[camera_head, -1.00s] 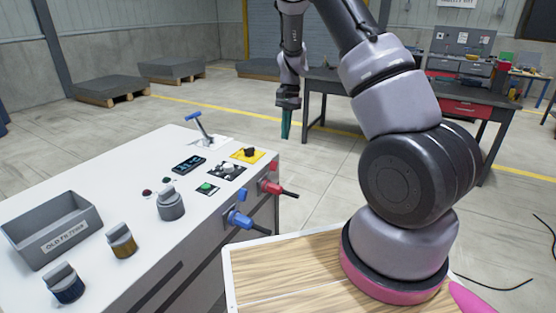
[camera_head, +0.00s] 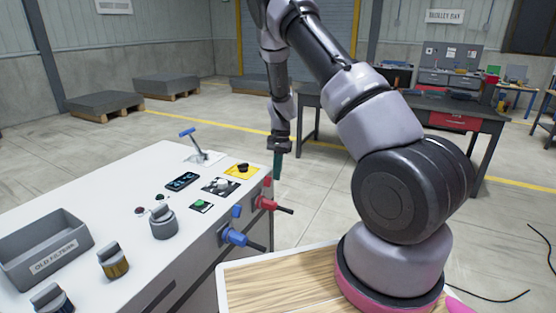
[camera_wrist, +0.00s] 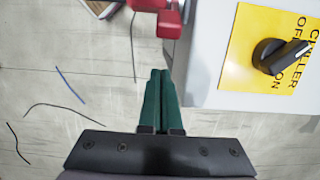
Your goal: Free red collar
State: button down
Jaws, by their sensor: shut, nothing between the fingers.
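The red collar (camera_head: 265,203) is on the right side of the white cabinet (camera_head: 120,200), with a black handle sticking out to the right. In the wrist view a red part (camera_wrist: 168,22) of this fitting shows at the top edge, beyond the fingertips; the rest is cut off. My gripper (camera_head: 277,176) points down just beyond the cabinet's right side, above and behind the red collar. In the wrist view its green fingers (camera_wrist: 160,75) are together and empty, apart from the red part. A similar blue collar (camera_head: 232,236) with a black handle sits nearer on the same side.
The cabinet top carries a yellow chiller switch plate (camera_head: 242,172), a blue-handled lever (camera_head: 197,145), a green button (camera_head: 201,206), a grey filter (camera_head: 163,224) and a grey bin (camera_head: 82,237). A dark workbench (camera_head: 400,110) stands behind.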

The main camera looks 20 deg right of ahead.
aim_at(267, 186)
jog(key=shift+s+a+r, duration=0.3)
jog(key=shift+s+a, duration=0.35)
jog(key=shift+s, duration=0.05)
jog(key=shift+s+a+r, duration=0.25)
jog(key=shift+s+a, duration=0.35)
jog(key=shift+s, duration=0.05)
